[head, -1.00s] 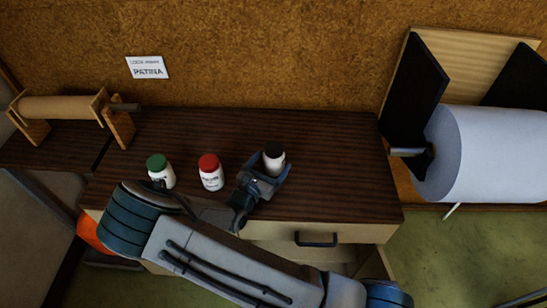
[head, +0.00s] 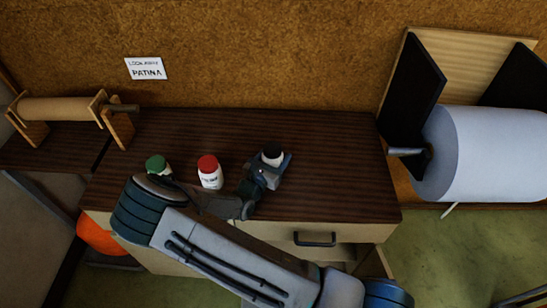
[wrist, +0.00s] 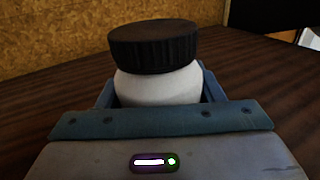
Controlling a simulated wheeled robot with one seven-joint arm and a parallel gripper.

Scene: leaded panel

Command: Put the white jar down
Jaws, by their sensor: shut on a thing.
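The white jar has a black lid and stands upright between the fingers of my gripper. In the wrist view the white jar (wrist: 158,85) fills the middle, with a finger on each side and its lower part hidden by the gripper body. In the head view the jar (head: 273,157) is at the right of the row of jars, mostly hidden by my gripper (head: 271,168). My gripper is shut on it, low over the dark wooden worktop (head: 340,180). I cannot tell whether the jar's base touches the wood.
A red-lidded jar (head: 210,173) stands left of my gripper and a green-lidded jar (head: 157,168) further left, partly behind my arm. A "PATINA" sign (head: 146,69) is on the back wall. The worktop is clear behind the jars and to the right.

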